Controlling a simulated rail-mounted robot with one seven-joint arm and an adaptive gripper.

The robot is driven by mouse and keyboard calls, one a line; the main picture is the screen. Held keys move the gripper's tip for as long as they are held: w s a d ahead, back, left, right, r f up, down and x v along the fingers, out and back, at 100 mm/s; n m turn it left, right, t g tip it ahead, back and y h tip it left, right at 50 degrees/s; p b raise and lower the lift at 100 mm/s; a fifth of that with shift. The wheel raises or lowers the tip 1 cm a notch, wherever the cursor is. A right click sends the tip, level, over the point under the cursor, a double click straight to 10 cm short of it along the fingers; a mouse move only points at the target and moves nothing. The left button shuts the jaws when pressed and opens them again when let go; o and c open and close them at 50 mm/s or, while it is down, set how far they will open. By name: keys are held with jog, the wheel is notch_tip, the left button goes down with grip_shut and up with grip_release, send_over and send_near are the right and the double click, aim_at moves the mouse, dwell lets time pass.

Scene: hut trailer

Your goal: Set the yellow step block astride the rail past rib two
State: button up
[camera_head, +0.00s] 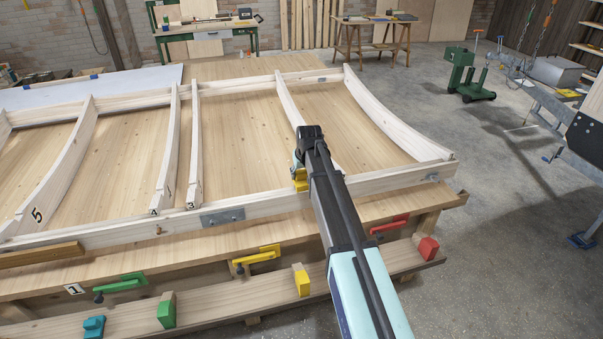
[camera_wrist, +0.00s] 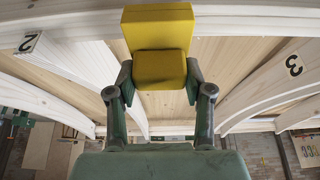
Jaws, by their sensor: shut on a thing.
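The yellow step block (camera_wrist: 160,68) is between the fingers of my gripper (camera_wrist: 159,80), which is shut on it. In the head view the yellow step block (camera_head: 300,182) is at the white front rail (camera_head: 262,207), under my gripper (camera_head: 303,165). I cannot tell whether it touches the rail. In the wrist view the rail (camera_wrist: 245,22) runs across the top, behind the block. A rib marked 2 (camera_wrist: 70,62) is left of the block and a rib marked 3 (camera_wrist: 262,82) is right of it. My arm hides part of the rail.
A lower shelf (camera_head: 232,305) holds a second yellow block (camera_head: 302,281), a green block (camera_head: 166,312), a teal block (camera_head: 94,327) and a red block (camera_head: 428,248). Green (camera_head: 120,286), yellow (camera_head: 257,259) and red (camera_head: 390,224) clamps line the bench edge. A metal plate (camera_head: 222,217) is on the rail.

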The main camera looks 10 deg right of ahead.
aim_at(302, 179)
jog(key=shift+f+b, duration=0.9)
jog(key=shift+f, duration=0.9)
dwell(0.6)
jog(key=o, duration=1.4)
jog(key=shift+o, duration=0.2)
jog(key=v, duration=1.2)
